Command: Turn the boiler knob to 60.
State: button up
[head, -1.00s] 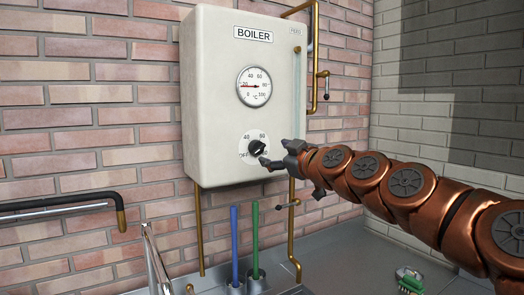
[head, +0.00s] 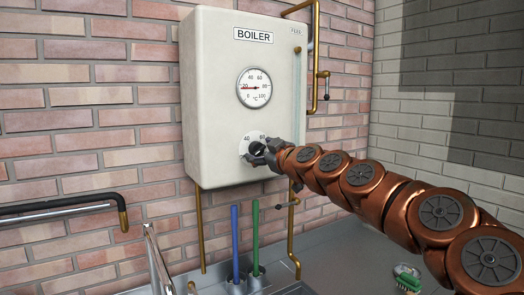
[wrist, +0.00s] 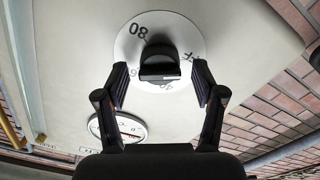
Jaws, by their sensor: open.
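The white boiler (head: 215,100) hangs on the brick wall, with a round thermometer gauge (head: 254,87) above the knob dial. The boiler knob (head: 257,149) is black and partly hidden by my gripper in the head view. In the wrist view the knob (wrist: 160,66) sits on its white numbered dial (wrist: 128,50), where "80" reads upside down. Its exact setting cannot be read. My gripper (head: 259,155) is at the dial. In the wrist view its two open fingers (wrist: 160,85) stand on either side of the knob, with gaps visible between them and it.
Brass pipes (head: 292,240) run below and beside the boiler, one with a valve handle close under my arm. Blue (head: 235,240) and green (head: 255,240) handles stand upright below. A green brush (head: 408,281) lies on the grey counter (head: 345,262).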

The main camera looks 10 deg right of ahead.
jog(key=shift+c, duration=0.3)
jog(key=c, duration=1.1)
jog(key=shift+f, duration=0.1)
jog(key=shift+f+b, duration=0.15)
jog(key=shift+b, duration=0.7)
